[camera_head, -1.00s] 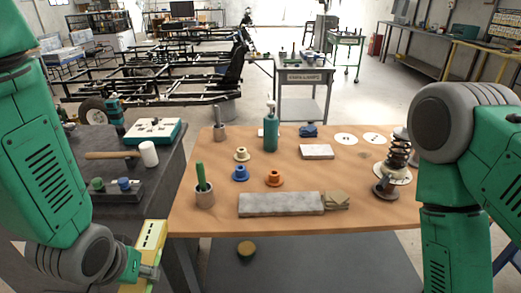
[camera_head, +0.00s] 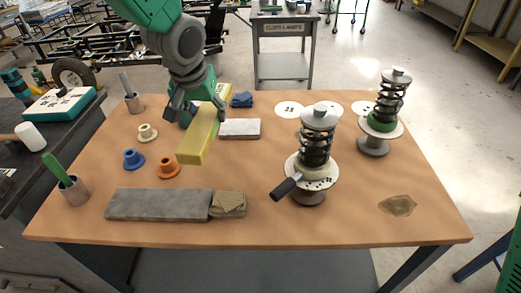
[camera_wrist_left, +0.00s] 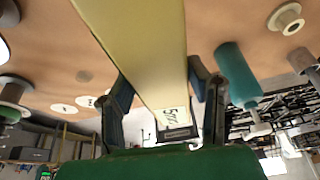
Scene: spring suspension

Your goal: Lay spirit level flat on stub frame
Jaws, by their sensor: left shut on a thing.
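The yellow spirit level (camera_head: 198,138) is in my left gripper (camera_head: 197,106), held above the middle of the table and pointing toward the near side. In the left wrist view the level (camera_wrist_left: 135,42) runs between the two fingers of the gripper (camera_wrist_left: 160,92), with a printed label near its lower end. I cannot tell for sure which thing is the stub frame. A long grey slab (camera_head: 158,205) lies at the table's front left, and a black tube frame (camera_head: 112,47) stands on the floor behind. My right gripper is not in view.
The wooden table (camera_head: 255,220) holds two spring struts (camera_head: 316,140) (camera_head: 388,95), a pale block (camera_head: 240,129), blue (camera_head: 133,159) and orange (camera_head: 168,167) bushings, and a cup with a green-handled tool (camera_head: 72,188). A teal bottle (camera_wrist_left: 237,72) shows beside the gripper in the left wrist view.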

